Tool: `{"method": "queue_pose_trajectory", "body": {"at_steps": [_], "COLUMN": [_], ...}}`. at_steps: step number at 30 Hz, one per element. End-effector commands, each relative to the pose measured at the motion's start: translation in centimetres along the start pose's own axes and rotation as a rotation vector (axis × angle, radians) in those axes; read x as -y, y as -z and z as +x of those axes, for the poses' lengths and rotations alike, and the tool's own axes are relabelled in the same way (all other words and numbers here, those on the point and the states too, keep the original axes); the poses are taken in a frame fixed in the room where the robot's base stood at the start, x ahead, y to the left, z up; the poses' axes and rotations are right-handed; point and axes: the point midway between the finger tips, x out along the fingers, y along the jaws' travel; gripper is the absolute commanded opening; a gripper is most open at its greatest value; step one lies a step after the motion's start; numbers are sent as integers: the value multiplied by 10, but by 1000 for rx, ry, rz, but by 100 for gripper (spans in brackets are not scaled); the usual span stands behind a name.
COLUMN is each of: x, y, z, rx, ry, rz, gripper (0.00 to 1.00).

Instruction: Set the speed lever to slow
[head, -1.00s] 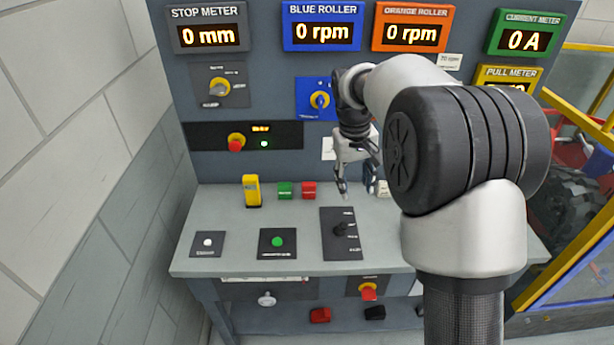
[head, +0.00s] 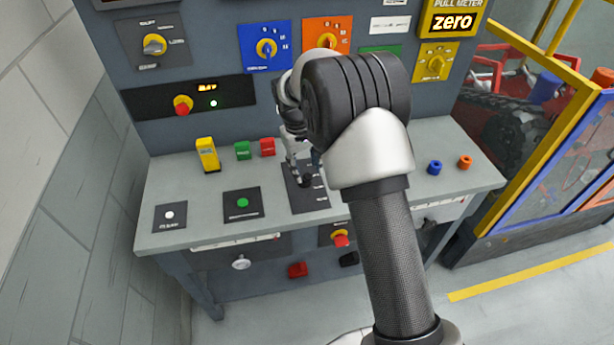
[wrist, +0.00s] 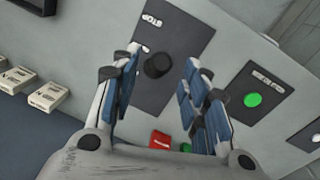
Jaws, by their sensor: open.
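The speed lever is a black knob (wrist: 158,65) on a dark plate (wrist: 172,24) on the bench top. In the wrist view the knob lies between my open fingers, a little beyond the tips, and looks untouched. My gripper (wrist: 160,78) is open and empty. In the head view my gripper (head: 297,160) hangs over the dark plate (head: 312,198), with the black knob (head: 305,181) just below it. Some white labels show on the plate, one reading STOP; the others are too small to read. My arm hides part of the plate's right side.
A plate with a green button (head: 242,203) lies left of the lever plate. A yellow block (head: 207,155), a green block (head: 243,150) and a red block (head: 267,147) stand behind. A panel rises behind.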

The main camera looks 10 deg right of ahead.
Motion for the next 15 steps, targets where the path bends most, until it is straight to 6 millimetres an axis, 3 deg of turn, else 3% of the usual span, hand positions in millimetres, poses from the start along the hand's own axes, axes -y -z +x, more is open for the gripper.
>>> {"method": "queue_pose_trajectory", "body": {"at_steps": [6, 15], "x": [0, 0], "y": [0, 0], "z": [26, 30], "rx": [0, -1], "ry": [0, 0], "rz": [1, 1], "gripper": [42, 42]}}
